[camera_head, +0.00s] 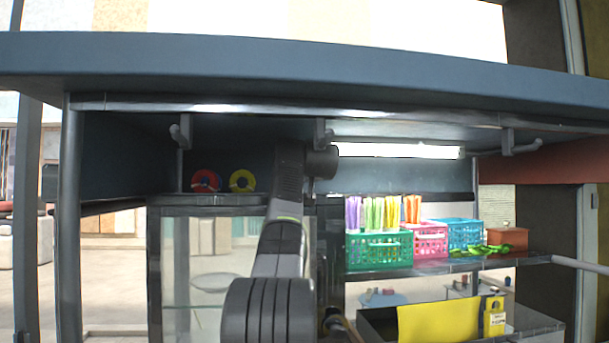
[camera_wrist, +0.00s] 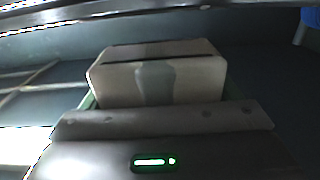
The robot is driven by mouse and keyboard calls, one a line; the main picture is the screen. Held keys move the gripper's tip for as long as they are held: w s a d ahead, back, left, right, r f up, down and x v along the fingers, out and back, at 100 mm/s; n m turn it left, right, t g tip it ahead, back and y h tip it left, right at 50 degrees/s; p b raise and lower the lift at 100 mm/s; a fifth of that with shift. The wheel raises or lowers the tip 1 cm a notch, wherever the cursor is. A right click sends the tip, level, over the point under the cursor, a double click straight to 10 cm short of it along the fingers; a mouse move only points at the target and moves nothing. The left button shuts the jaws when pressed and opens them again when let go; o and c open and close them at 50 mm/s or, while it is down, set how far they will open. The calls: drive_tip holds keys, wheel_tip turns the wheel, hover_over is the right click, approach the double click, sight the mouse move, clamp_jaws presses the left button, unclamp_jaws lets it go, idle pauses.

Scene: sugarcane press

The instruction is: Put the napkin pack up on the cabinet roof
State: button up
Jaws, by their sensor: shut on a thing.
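The napkin pack (camera_wrist: 195,80) is a pale beige block with a grey band down its front and a dark strip along its top. It fills the middle of the wrist view, directly in front of my gripper (camera_wrist: 160,118), which is shut on it. Slivers of green show at the pack's sides; the fingertips are mostly hidden. The cabinet roof (camera_head: 300,68) is a wide blue-grey slab across the top of the head view. My arm rises in front of the cabinet to below the roof's front edge. The gripper and pack cannot be made out in the head view.
Hooks (camera_head: 510,145) and a lit tube (camera_head: 395,150) are under the roof. Red (camera_head: 205,181) and yellow (camera_head: 242,180) rolls sit on the glass case. Green (camera_head: 379,250), pink (camera_head: 430,241) and blue (camera_head: 459,234) baskets stand on the right shelf. A dark bar crosses the wrist view's top.

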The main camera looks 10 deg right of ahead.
drive_tip(key=shift+f, duration=1.75)
drive_tip(key=shift+f, duration=0.2)
drive_tip(key=o, duration=1)
drive_tip(key=shift+r, duration=0.15)
drive_tip(key=shift+s+b, duration=1.75)
drive_tip(key=shift+s, duration=2.05)
